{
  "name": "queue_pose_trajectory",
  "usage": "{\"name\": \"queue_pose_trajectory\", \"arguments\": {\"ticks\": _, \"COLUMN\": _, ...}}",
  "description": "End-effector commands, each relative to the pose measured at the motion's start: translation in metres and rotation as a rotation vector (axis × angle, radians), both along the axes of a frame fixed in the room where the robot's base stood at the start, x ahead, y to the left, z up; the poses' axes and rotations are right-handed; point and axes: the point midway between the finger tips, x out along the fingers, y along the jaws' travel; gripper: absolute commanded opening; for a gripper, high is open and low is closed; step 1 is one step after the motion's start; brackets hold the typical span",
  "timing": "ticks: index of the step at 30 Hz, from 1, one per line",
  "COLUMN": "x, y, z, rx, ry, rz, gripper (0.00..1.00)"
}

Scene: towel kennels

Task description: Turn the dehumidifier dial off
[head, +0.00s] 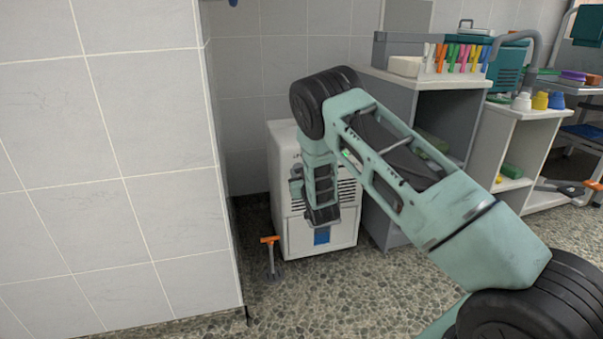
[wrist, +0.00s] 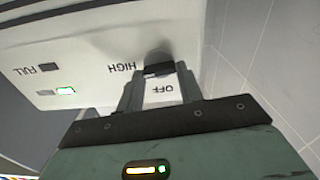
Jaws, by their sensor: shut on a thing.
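The white dehumidifier (head: 346,228) stands on the floor between the tiled wall and the grey shelf unit. My arm covers much of its front in the head view. In the wrist view its panel (wrist: 90,50) appears upside down, with the words FULL, HIGH and OFF and a lit green light (wrist: 65,91). My gripper (wrist: 159,82) has its two fingers on either side of the dark dial (wrist: 158,69) and is shut on it. The dial sits beside HIGH, with OFF printed between the fingers. Which mark the dial points at is not clear. The fingertips are hidden in the head view.
A tiled wall (head: 115,170) stands close on the left. A small orange-handled tool (head: 270,241) stands on the floor just left of the dehumidifier. The grey shelf unit (head: 400,95) with a rack of coloured items is close on the right. Pebbled floor lies clear in front.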

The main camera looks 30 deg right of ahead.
Motion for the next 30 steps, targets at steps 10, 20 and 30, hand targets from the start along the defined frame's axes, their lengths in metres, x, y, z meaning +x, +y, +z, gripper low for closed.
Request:
{"name": "queue_pose_trajectory", "arguments": {"ticks": 10, "x": -0.0001, "y": 0.002, "z": 0.0007, "rx": -0.289, "ry": 0.085, "rz": 0.002, "gripper": 0.14}}
{"name": "queue_pose_trajectory", "arguments": {"ticks": 20, "x": 0.0002, "y": 0.0034, "z": -0.0007, "rx": -0.591, "ry": 0.173, "rz": 0.003, "gripper": 0.14}}
{"name": "queue_pose_trajectory", "arguments": {"ticks": 30, "x": -0.0001, "y": 0.0037, "z": -0.0024, "rx": -0.901, "ry": 0.263, "rz": 0.003, "gripper": 0.14}}
